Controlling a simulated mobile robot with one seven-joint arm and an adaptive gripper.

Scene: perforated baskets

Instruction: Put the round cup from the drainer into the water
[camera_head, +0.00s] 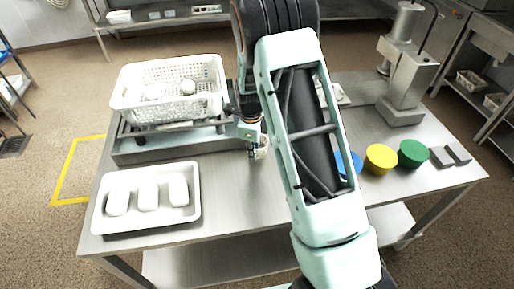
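A white perforated basket (122,95), which looks like the drainer, stands at the back left of the table on a low grey metal base. A few pale rounded items (188,86) lie inside it; I cannot tell whether one is a cup. My gripper (253,150) is to the right of the basket, low over the table and pointing down. A small whitish rounded thing (263,147), possibly a cup, shows right at its fingers. It is too small and partly covered to tell whether it is held. I cannot make out any water.
A white tray (195,212) with three white oblong pieces sits at the front left. Blue (356,163), yellow (381,158) and green (412,153) round things and dark blocks (441,157) are at the right. A grey metal machine (403,95) stands behind them. My arm hides the table's middle.

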